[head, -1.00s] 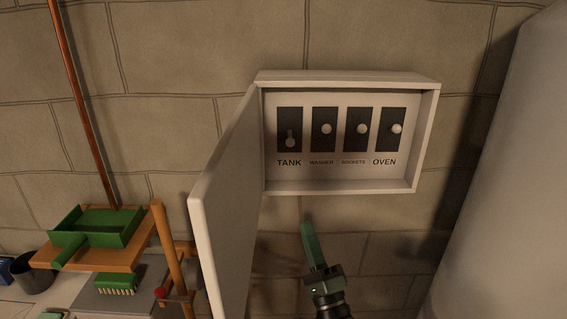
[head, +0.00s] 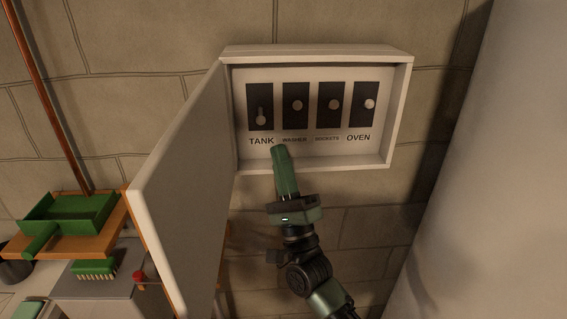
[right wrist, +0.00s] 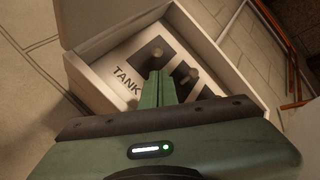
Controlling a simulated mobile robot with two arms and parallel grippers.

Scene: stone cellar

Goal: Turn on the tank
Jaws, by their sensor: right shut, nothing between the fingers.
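The open white switch box (head: 320,54) hangs on the stone wall and holds a row of several dark switch plates. The tank switch (head: 261,115) is at the far left above the label TANK, with its knob low on the plate. The other knobs sit higher on their plates. In the right wrist view the tank switch (right wrist: 153,52) is just beyond my fingertips. My right gripper (head: 280,152) is shut and empty, its green fingers pointing up just below the TANK label in the head view. It also shows in the right wrist view (right wrist: 161,76). My left gripper is not in view.
The box's door (head: 185,180) hangs open to the left. A large pale cylinder (head: 480,170) stands at the right. At lower left are a green tray (head: 70,212) on a wooden stand and a green brush (head: 95,268). A copper pipe (head: 50,100) runs up the wall.

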